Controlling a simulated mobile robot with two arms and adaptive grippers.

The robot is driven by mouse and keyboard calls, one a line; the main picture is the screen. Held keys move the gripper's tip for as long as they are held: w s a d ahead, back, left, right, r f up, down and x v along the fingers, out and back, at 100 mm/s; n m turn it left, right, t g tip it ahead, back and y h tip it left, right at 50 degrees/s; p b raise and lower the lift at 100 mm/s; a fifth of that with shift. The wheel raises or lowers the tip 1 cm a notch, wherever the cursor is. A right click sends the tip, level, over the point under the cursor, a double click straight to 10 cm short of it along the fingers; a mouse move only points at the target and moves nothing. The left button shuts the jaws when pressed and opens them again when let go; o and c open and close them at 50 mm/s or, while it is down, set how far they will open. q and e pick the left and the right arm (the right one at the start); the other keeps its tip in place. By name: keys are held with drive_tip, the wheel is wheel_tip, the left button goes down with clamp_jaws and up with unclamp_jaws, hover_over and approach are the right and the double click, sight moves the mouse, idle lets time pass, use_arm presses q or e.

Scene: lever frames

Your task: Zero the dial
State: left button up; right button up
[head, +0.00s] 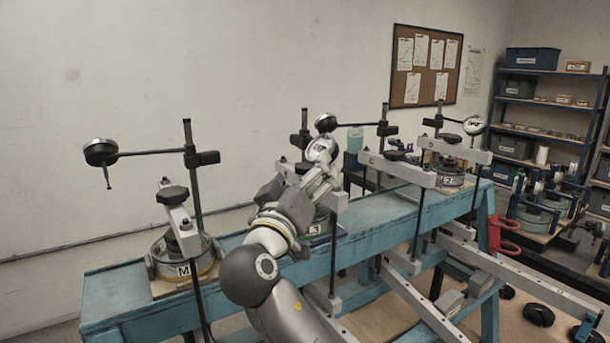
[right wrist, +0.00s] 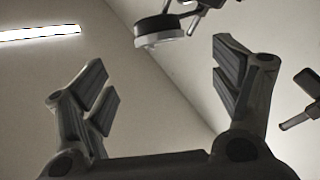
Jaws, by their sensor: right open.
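Three dial gauges on black arms show in the head view: the left gauge (head: 100,152), the middle gauge (head: 326,122) and the right gauge (head: 474,125). The right one turns its pale face toward me; the readings are too small to tell. My right gripper (head: 320,168) is just below the middle gauge, partly covering its stand. In the right wrist view my gripper (right wrist: 165,95) is open and empty between its fingers. A dark round gauge with a pale underside (right wrist: 158,30) is beyond the fingertips, apart from them. My left gripper is not in view.
The gauges stand over clamped round pots on a blue bench (head: 110,300). The pot marked M (head: 180,268) is at the left. Long grey lever bars (head: 425,305) cross the bench's right side. A shelf (head: 540,100) with bins is at the back right. The wall at left is bare.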

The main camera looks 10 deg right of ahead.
drive_tip(key=n+y+p, duration=0.8)
drive_tip(key=y+p, duration=0.1)
drive_tip(key=p, duration=0.1)
approach(320, 146)
drive_tip(key=w+p, duration=0.3)
drive_tip(key=w, duration=0.5)
drive_tip(key=shift+w+r+p, duration=0.1)
drive_tip(key=shift+w+p, duration=0.25)
drive_tip(key=shift+w+d, duration=0.1)
drive_tip(key=shift+w, duration=0.55)
